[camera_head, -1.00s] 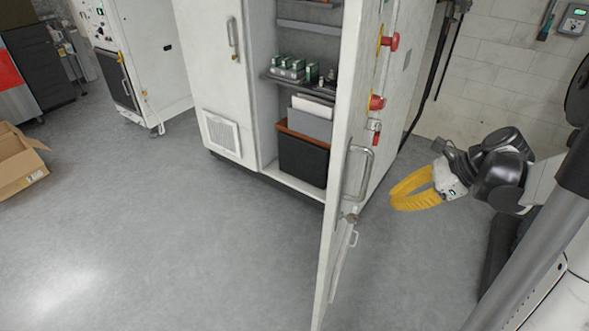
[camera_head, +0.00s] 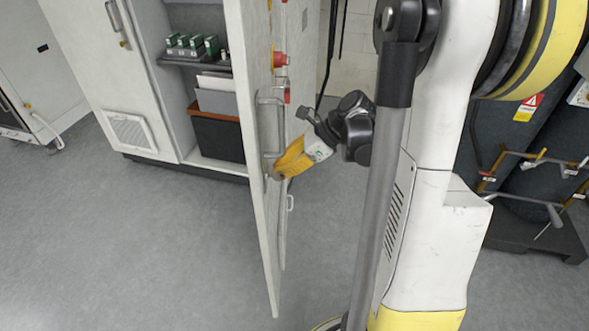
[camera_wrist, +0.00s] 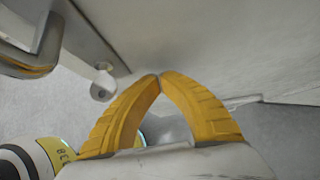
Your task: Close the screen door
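The white cabinet door (camera_head: 250,130) stands open, swung out toward me from the white cabinet (camera_head: 75,50). It carries a metal pull handle (camera_head: 268,112), also at the upper left of the wrist view (camera_wrist: 35,45). My gripper (camera_head: 280,173) has yellow fingers and is beside the door, just below the handle. In the wrist view the fingertips (camera_wrist: 160,76) meet at or very near a pale door surface (camera_wrist: 200,35); I cannot tell if they touch it. Nothing shows between them. A round lock fitting (camera_wrist: 103,85) sits left of the fingers.
Inside the cabinet are a shelf (camera_head: 170,60) with green boxes and a dark bin (camera_head: 217,138). Red knobs (camera_head: 279,59) are on a panel beyond the door. Black storage with metal hooks (camera_head: 530,160) stands at right. The grey floor (camera_head: 100,240) before the cabinet is clear.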

